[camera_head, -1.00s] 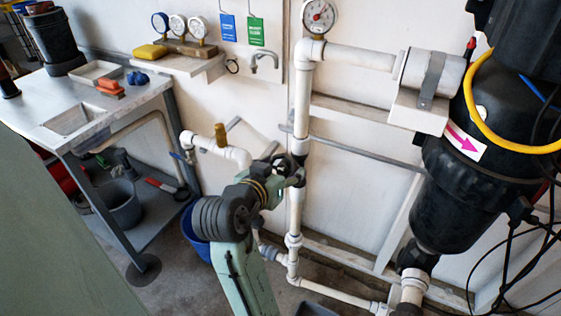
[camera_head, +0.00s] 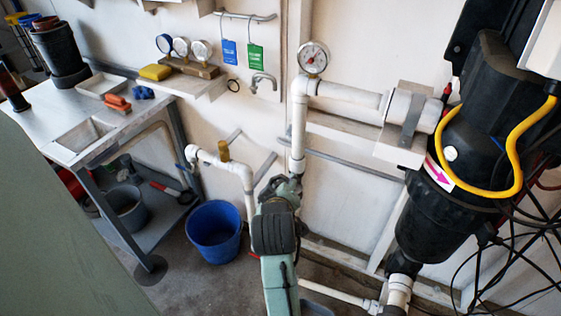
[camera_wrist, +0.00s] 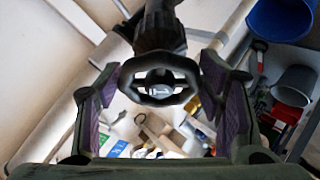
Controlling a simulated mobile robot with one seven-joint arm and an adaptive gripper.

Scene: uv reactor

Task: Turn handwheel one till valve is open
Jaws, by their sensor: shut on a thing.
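Handwheel one is the dark, spoked wheel (camera_wrist: 159,89) in the wrist view, with a pale mark at its hub. It sits on a black valve body (camera_wrist: 158,30). My gripper (camera_wrist: 157,76) has its purple-padded fingers on either side of the wheel and is shut on it. In the head view my gripper (camera_head: 283,189) is at the upright white pipe (camera_head: 299,125), below the gauge. There my arm and gripper hide the wheel. I cannot tell how far open the valve is.
A pressure gauge (camera_head: 313,58) tops the pipe. A black reactor housing (camera_head: 450,200) with a yellow hose (camera_head: 519,150) stands right. A blue bucket (camera_head: 214,232) is on the floor left of my arm. A workbench (camera_head: 60,115) stands further left. Loose black cables hang at right.

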